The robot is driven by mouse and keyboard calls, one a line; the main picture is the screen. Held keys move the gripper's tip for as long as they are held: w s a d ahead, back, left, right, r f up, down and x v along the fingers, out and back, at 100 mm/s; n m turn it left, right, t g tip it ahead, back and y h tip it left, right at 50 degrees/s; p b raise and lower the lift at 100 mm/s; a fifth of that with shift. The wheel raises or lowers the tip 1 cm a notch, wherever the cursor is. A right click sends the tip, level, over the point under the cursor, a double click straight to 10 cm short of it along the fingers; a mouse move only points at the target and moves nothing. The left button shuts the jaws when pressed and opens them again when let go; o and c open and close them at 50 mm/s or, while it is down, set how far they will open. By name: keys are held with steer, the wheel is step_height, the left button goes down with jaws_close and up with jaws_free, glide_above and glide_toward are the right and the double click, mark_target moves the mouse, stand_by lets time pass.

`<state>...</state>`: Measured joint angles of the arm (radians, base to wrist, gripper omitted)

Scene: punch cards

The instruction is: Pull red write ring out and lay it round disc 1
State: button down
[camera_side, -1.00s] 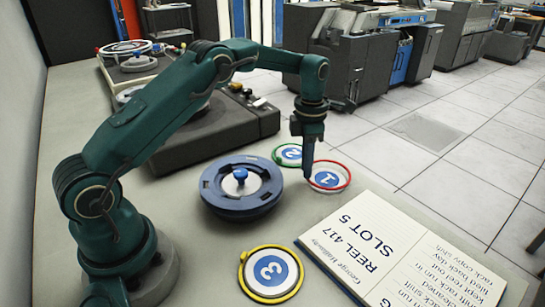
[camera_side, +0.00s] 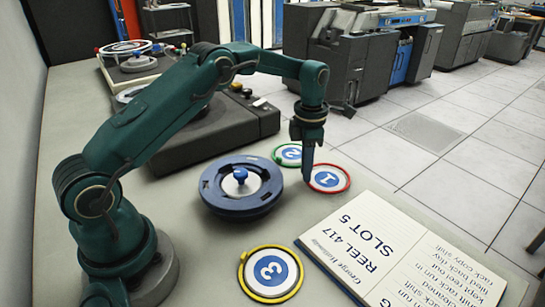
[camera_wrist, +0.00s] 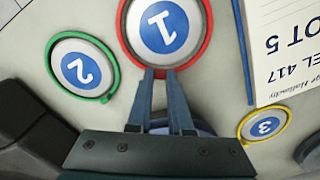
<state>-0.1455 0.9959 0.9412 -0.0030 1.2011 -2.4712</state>
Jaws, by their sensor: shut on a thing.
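The red write ring (camera_side: 348,182) lies around disc 1 (camera_side: 327,179), a white disc with a blue numbered centre. In the wrist view the red ring (camera_wrist: 209,22) encircles disc 1 (camera_wrist: 163,24), appearing level and close to the table; whether it fully touches the table I cannot tell. My gripper (camera_side: 307,180) points down at the ring's left edge in the side view. In the wrist view my gripper (camera_wrist: 160,73) is shut on the near edge of the ring. The blue reel (camera_side: 240,205) with a blue knob stands left of it, with no ring showing on it.
Disc 2 (camera_side: 291,153) with a green ring lies just behind disc 1. Disc 3 (camera_side: 271,271) with a yellow ring lies at the front. An open notebook (camera_side: 400,250) lies to the right. A dark machine (camera_side: 215,130) stands behind the blue reel.

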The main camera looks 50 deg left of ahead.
steer(key=shift+f, duration=0.45)
stand_by(0.5)
steer(key=c, duration=0.8)
jaws_free()
steer(key=shift+c, duration=0.8)
steer(key=shift+r, duration=0.1)
steer(key=shift+r, duration=3.45)
